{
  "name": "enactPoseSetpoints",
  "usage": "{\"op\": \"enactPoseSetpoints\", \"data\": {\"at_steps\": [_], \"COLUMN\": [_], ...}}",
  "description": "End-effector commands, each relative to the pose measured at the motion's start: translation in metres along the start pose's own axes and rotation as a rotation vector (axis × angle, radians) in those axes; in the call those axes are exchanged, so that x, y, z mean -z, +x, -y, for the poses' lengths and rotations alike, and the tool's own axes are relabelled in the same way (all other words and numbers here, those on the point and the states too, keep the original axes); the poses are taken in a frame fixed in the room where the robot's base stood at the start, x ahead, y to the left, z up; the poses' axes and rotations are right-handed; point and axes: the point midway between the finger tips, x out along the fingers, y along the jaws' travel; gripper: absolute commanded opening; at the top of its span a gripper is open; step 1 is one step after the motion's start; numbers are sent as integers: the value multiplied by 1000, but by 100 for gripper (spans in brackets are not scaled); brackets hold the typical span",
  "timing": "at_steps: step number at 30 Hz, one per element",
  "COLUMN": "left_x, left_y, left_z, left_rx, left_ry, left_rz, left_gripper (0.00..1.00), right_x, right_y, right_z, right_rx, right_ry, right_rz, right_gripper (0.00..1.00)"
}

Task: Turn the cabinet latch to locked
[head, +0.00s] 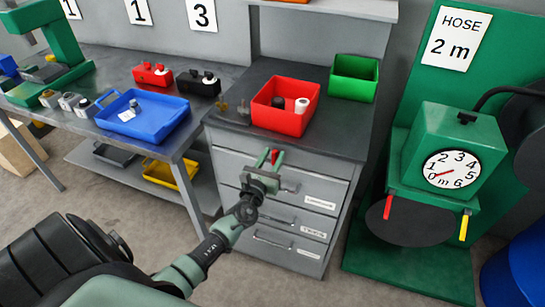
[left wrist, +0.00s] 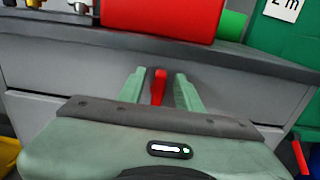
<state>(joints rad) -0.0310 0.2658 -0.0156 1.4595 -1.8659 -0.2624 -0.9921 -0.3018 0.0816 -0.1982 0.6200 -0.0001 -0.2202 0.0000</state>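The cabinet (head: 340,195) is a grey drawer unit with a dark top. Its small red latch (head: 275,156) is on the upper front, near the top drawer. In the left wrist view the latch (left wrist: 158,87) looks like a short red bar standing roughly upright. My left gripper (head: 268,158) is in front of it with its green fingers (left wrist: 159,86) apart, one on each side of the latch. Gaps show between the latch and both fingers. The latch's base is partly hidden by my gripper. My right gripper is in neither view.
A red bin (head: 270,121) and a green bin (head: 340,90) stand on the cabinet top. A workbench with a blue tray (head: 166,123) is to the left. A green hose stand with a dial (head: 452,168) is to the right. Floor in front shows clear.

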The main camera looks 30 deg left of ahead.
Motion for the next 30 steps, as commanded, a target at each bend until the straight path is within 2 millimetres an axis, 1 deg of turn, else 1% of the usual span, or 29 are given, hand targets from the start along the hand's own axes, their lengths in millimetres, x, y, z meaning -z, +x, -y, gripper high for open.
{"op": "enactPoseSetpoints", "data": {"at_steps": [2, 3, 5, 6, 14, 20, 26, 30], "left_x": [0, 0, 0, 0, 0, 2, 3, 4], "left_y": [0, 0, 0, 0, 0, -1, -1, 0], "left_z": [0, 0, 0, 0, 0, -1, -4, -6], "left_rx": [0, 0, 0, 0, 0, 0, 0, 1], "left_ry": [0, 0, 0, 0, -7, -62, -192, -317], "left_rz": [0, 0, 0, 0, 0, 0, 1, 1], "left_gripper": [35, 23, 7, 0, 0, 0, 0, 0], "right_x": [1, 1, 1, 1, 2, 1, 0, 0], "right_y": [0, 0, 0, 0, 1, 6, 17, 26], "right_z": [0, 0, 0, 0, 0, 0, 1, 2], "right_rx": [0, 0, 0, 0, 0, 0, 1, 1], "right_ry": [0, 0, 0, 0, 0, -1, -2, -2], "right_rz": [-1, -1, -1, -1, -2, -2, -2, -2], "right_gripper": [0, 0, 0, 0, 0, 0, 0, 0]}}
